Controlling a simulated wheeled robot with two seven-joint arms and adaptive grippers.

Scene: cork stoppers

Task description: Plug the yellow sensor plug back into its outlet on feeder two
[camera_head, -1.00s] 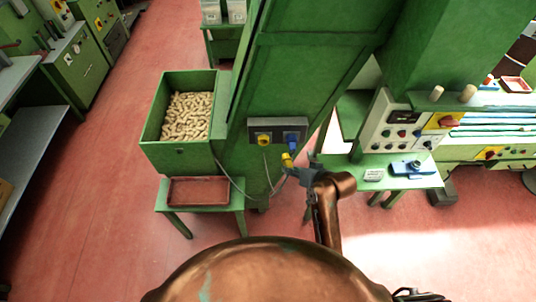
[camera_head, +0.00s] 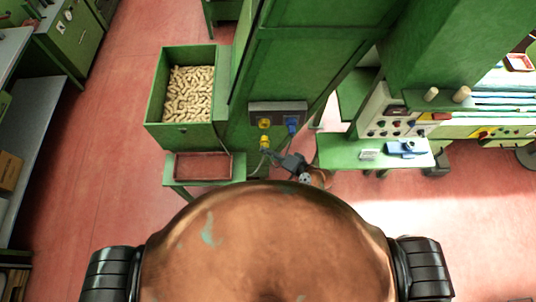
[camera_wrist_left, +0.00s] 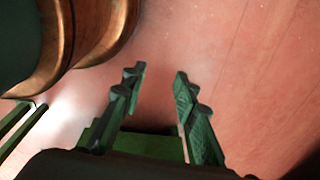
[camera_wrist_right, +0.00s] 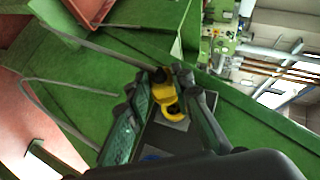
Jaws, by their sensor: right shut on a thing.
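The yellow sensor plug (camera_head: 265,143) is held by my right gripper (camera_head: 271,153), just below the yellow outlet (camera_head: 264,123) in the head view. The outlet is on a dark panel (camera_head: 277,107) on the green column. A blue plug (camera_head: 292,126) sits at the panel's right outlet. In the right wrist view, my right gripper (camera_wrist_right: 170,84) is shut on the yellow plug (camera_wrist_right: 163,91). The yellow outlet (camera_wrist_right: 174,112) shows close behind it; I cannot tell whether they touch. My left gripper (camera_wrist_left: 160,75) is open and empty above the red floor, outside the head view.
A green hopper (camera_head: 152,115) of corks stands left of the column, above a red-brown tray (camera_head: 203,166) on a small green table. Thin grey cables (camera_head: 255,166) hang below the panel. A green bench (camera_head: 340,155) with a blue device (camera_head: 406,147) stands at right.

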